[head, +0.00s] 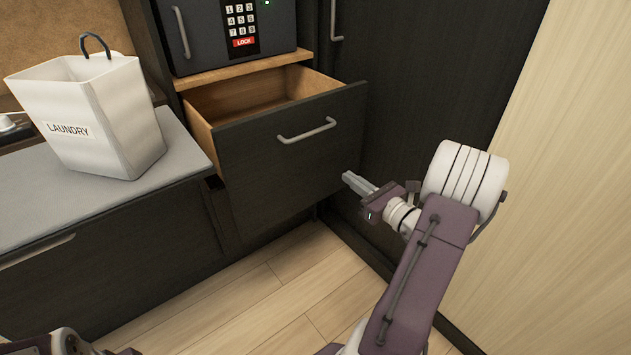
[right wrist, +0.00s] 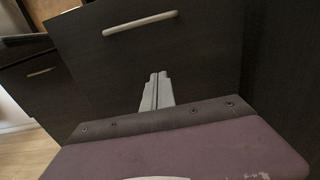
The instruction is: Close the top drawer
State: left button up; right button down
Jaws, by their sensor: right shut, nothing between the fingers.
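The top drawer (head: 265,165) has a dark front with a grey bar handle (head: 306,131) and stands pulled out below the safe. Its light wooden inside shows and looks empty. My right gripper (head: 347,178) is shut and empty, near the lower right part of the drawer front. In the right wrist view the shut fingers (right wrist: 157,76) point at the dark drawer front (right wrist: 205,55), below its handle (right wrist: 140,22). I cannot tell whether the fingertips touch the front. My left gripper is not in view; only part of what seems to be my left arm shows at the bottom left.
A dark safe (head: 205,40) with a keypad sits above the drawer. A white laundry bag (head: 110,130) stands on the grey counter (head: 190,145) at left. A tall dark cabinet panel (head: 430,80) and a pale wall (head: 560,180) are at right. The wooden floor (head: 270,290) is clear.

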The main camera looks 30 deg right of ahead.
aim_at(314, 150)
jog(key=w+b, duration=0.1)
jog(key=w, duration=0.3)
jog(key=w+b, duration=0.1)
jog(key=w, duration=0.3)
jog(key=w+b, duration=0.2)
jog(key=w, duration=0.2)
jog(key=shift+w+a+f, duration=0.2)
jog(key=shift+w+a, duration=0.1)
jog(key=shift+a, duration=0.05)
jog(key=shift+w+r, duration=0.15)
jog(key=shift+w, duration=0.4)
